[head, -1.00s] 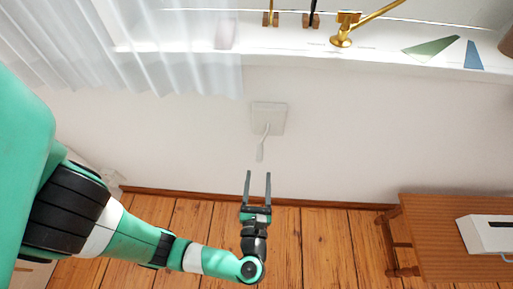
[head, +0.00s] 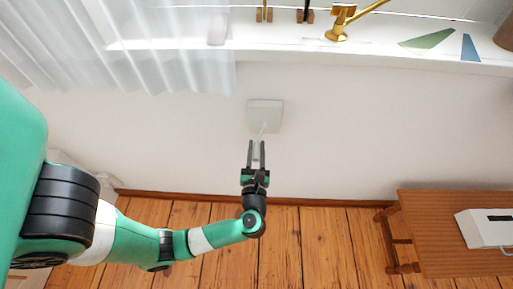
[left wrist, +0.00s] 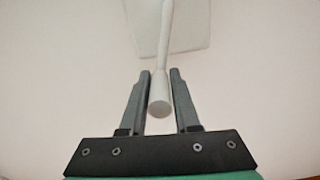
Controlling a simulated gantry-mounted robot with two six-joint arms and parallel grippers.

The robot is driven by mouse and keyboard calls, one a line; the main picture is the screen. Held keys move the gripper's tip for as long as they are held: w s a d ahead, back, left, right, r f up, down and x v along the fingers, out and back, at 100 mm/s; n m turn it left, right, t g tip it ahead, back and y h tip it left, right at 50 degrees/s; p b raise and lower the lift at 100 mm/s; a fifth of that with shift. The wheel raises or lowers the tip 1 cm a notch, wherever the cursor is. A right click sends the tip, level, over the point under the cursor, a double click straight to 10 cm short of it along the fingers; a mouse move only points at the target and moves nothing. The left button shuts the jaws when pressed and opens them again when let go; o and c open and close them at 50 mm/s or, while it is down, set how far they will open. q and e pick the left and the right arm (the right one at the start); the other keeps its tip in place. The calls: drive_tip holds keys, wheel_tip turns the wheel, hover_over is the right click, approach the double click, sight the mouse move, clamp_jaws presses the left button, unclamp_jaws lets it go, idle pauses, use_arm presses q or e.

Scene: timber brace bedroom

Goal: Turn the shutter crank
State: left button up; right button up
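The shutter crank is a pale grey square plate (head: 265,115) on the white wall, with a thin crank handle (left wrist: 160,97) hanging from it. The plate also shows at the top of the left wrist view (left wrist: 190,25). My left gripper (head: 256,145) is just below the plate. In the left wrist view the handle's thicker end hangs between the two fingers (left wrist: 160,85), with a small gap on each side. The left gripper is open. In the head view the fingers partly hide the handle. My right gripper is not in view.
A white sill (head: 370,56) runs above the crank, with a gold lamp-like object (head: 338,28) and coloured triangles on it. A sheer curtain (head: 170,55) hangs at upper left. A wooden bench (head: 440,225) with a white box (head: 485,228) stands at right.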

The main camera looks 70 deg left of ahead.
use_arm(q)
clamp_jaws()
idle(1.1)
